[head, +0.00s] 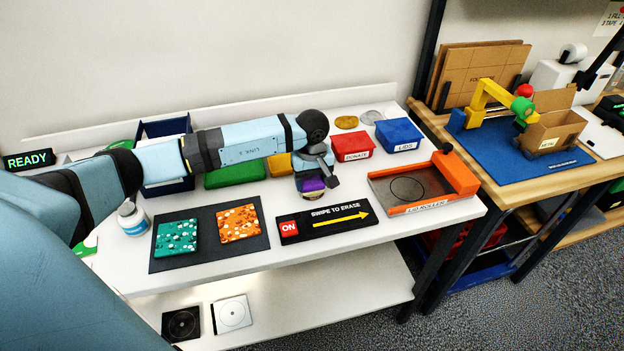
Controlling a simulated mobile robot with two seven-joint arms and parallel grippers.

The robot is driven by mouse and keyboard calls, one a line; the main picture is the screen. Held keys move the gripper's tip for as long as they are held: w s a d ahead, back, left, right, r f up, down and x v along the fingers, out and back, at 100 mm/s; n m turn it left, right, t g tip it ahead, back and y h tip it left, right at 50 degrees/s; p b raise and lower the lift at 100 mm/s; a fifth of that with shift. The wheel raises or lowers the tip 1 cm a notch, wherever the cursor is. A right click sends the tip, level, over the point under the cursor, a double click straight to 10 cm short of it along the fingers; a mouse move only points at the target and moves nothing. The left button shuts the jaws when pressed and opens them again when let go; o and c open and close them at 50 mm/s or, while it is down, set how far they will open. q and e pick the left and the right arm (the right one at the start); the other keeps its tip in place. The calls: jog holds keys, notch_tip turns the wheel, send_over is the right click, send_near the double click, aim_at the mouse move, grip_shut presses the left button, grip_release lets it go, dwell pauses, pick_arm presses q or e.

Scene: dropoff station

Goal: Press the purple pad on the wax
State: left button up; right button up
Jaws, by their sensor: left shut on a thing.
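My left gripper (314,168) comes in from the left over the middle of the white table. It is shut on the purple pad (312,184) and points down. Just under the pad is the edge of a small round tan item (313,196), which looks like the wax. The pad and the gripper cover most of it. I cannot tell whether the pad touches it or hovers just above. My right gripper is not in view.
A black "SWIPE TO ERASE" strip (325,221) lies just in front, and a lid roller (424,187) stands to the right. Red (352,146) and blue (398,135) bins stand behind. A dark mat (209,257) with two patterned squares lies front left.

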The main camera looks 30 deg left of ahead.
aim_at(312, 181)
pick_arm(q)
jog(key=shift+r+p, duration=1.5)
jog(key=shift+r, duration=1.95)
